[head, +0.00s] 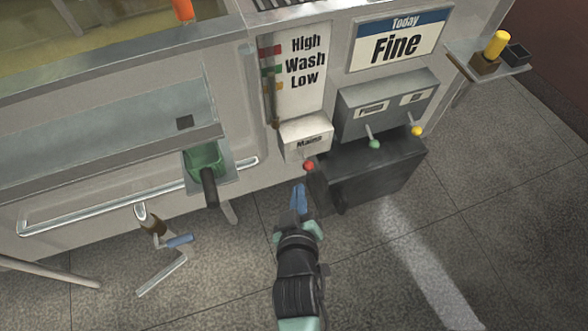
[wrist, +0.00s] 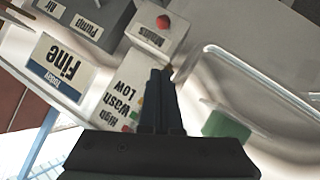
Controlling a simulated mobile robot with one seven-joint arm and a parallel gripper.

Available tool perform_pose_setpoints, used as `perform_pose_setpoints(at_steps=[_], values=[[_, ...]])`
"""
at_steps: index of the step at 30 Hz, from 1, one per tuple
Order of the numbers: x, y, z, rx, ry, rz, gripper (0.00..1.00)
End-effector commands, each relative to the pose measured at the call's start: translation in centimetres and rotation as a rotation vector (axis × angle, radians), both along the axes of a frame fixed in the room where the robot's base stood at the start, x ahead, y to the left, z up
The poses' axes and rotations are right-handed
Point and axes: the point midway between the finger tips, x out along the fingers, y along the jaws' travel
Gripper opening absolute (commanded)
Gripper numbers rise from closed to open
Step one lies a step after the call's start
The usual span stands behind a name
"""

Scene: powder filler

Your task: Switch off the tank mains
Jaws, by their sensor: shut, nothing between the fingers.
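The mains box (head: 305,135) is a small pale box labelled "Mains" on the front of the machine, below the "High Wash Low" panel. Its red-knobbed lever (head: 309,166) points down at the box's lower edge. In the wrist view the scene is upside down; the mains box (wrist: 150,45) and its red knob (wrist: 163,22) show just beyond my fingers. My gripper (head: 299,187) is shut and empty, a little below and left of the red knob in the head view. The fingertips also show in the wrist view (wrist: 160,71). I cannot tell whether they touch the box.
A grey box with green (head: 375,144) and yellow (head: 417,131) knobbed levers is to the right, above a dark block (head: 375,175).

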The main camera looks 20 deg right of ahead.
Motion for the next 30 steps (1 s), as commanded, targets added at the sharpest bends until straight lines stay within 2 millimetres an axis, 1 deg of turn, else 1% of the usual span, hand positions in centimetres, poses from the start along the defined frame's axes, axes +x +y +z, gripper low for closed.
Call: perform_pose_setpoints(at_steps=[2,9,14,17,20,30], values=[[-0.3,0.0,-0.5,-0.001,0.008,0.0,0.0],[-0.2,0.1,-0.3,0.0,0.007,0.0,0.0],[0.3,-0.1,-0.6,0.0,0.005,0.001,0.0],[1.3,-0.5,-1.1,0.0,0.003,0.0,0.0],[2.8,-1.0,-1.9,0.0,0.003,0.0,0.0],[8.5,-3.1,-4.9,-0.001,0.003,0.0,0.0]])
